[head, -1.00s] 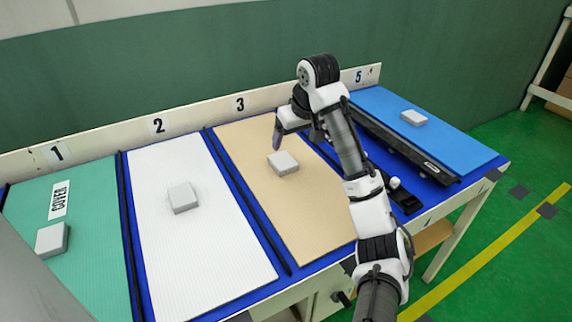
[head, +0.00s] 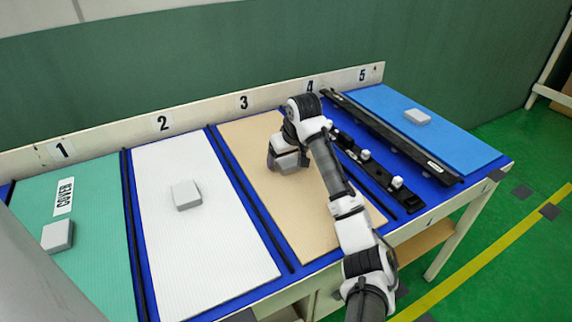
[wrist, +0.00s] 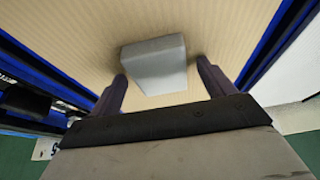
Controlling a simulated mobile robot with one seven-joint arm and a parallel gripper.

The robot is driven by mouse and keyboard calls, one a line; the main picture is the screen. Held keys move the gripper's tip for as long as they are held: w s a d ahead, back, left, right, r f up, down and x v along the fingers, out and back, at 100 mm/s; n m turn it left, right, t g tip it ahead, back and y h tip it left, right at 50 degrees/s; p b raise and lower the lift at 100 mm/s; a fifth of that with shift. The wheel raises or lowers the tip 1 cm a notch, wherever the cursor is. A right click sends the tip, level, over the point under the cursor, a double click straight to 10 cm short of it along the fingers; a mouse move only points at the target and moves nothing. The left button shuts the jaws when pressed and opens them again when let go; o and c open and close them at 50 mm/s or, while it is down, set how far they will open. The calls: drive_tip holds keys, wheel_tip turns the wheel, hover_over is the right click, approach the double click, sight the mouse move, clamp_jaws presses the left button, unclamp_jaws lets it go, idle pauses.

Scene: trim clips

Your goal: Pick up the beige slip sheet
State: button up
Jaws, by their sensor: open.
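The beige slip sheet (head: 310,225) lies flat in bay 3 of the bench, and its ribbed surface fills much of the wrist view (wrist: 70,45). A grey block (wrist: 155,65) rests on the sheet. My gripper (wrist: 162,88) is open above the sheet, with one dark purple finger on each side of the block's near part. No firm contact with the block can be made out. In the head view my gripper (head: 272,158) is over the sheet's upper middle and hides most or all of the block.
A white sheet (head: 215,240) with a grey block (head: 186,195) lies in bay 2. A green sheet (head: 95,255) lies in bay 1, a blue sheet (head: 450,140) in bay 5. Black rails separate the bays. A long black trim piece (head: 400,140) lies right of my arm.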

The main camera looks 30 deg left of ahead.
drive_tip(key=c, duration=1.2)
drive_tip(key=shift+r, duration=0.2)
